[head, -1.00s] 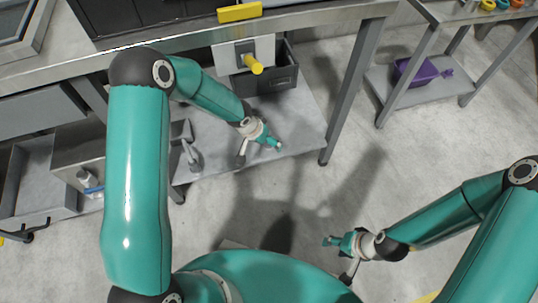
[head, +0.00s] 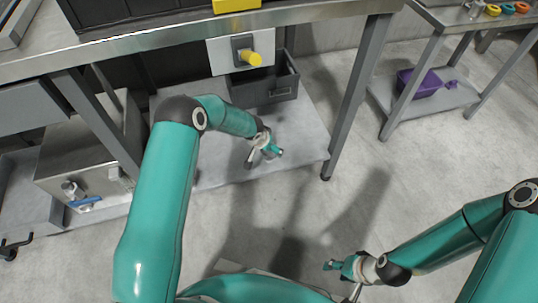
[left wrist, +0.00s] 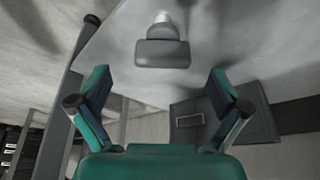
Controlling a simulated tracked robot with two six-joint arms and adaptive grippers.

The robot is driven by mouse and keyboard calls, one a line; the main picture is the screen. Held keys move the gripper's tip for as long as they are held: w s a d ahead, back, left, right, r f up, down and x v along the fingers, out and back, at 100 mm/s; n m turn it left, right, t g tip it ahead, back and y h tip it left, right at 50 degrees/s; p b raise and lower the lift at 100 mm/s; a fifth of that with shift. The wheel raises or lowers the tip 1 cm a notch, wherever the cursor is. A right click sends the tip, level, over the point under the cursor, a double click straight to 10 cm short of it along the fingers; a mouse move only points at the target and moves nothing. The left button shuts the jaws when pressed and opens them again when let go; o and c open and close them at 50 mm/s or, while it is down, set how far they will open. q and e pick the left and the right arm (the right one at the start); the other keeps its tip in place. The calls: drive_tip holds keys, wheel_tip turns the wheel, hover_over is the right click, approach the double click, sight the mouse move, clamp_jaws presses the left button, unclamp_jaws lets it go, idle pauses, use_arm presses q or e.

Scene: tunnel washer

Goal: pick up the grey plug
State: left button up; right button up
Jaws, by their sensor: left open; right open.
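The grey plug (left wrist: 162,53), a grey block with a paler round end, shows in the left wrist view on the light grey shelf surface, ahead of and between my fingers and apart from them. My left gripper (left wrist: 160,95) is open and empty. In the head view my left gripper (head: 268,147) is over the lower shelf (head: 308,135). The plug cannot be made out there; my left arm covers part of that shelf. My right gripper (head: 340,272) is open and empty above the floor, away from the shelf.
A dark open crate (head: 268,92) stands on the lower shelf, behind my left gripper. Above it hangs a panel (head: 220,57) with a yellow knob (head: 252,58). A table leg (head: 352,95) bounds the shelf's right end. A purple bin (head: 420,84) sits on another rack.

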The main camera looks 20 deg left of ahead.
sight(268, 156)
use_arm(q)
drive_tip(key=b+x, duration=0.1)
drive_tip(key=x, duration=0.4)
drive_tip(key=shift+w+a+f+b, duration=0.1)
drive_tip(key=shift+a+f+b, duration=0.05)
drive_tip(key=shift+f+b, duration=0.25)
drive_tip(key=shift+r, duration=0.15)
drive_tip(key=c, duration=1.3)
